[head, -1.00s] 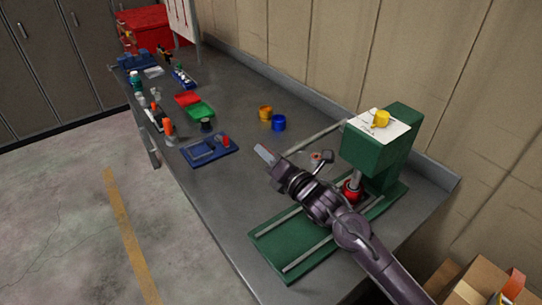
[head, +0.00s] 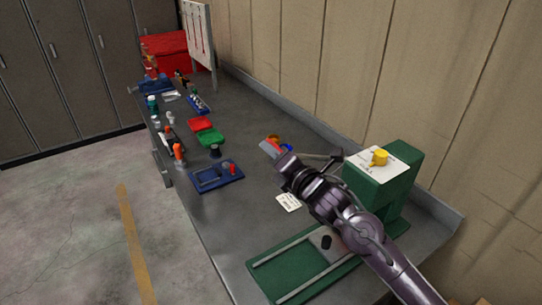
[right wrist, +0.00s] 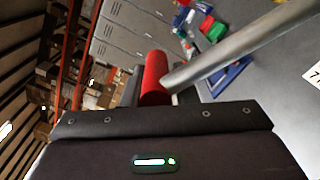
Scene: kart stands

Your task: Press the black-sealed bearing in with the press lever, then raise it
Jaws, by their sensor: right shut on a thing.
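The green press (head: 385,185) stands at the near right of the bench, with a yellow knob (head: 379,157) and a paper sheet on top. My right gripper (head: 270,147) is left of the press head, shut on the press lever. In the right wrist view the metal lever rod (right wrist: 225,50) runs in from the upper right to a red grip (right wrist: 155,78) by my fingers. A small dark cylinder (head: 326,241) shows on the green press base (head: 290,272); I cannot tell whether it is the bearing. My arm hides the ram area. My left gripper is not in view.
A blue tray (head: 216,177) with small parts, a green bin (head: 210,138) and a red bin (head: 200,124) sit farther along the bench. A white label (head: 288,202) lies left of the press. A large red box (head: 165,52) stands at the far end.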

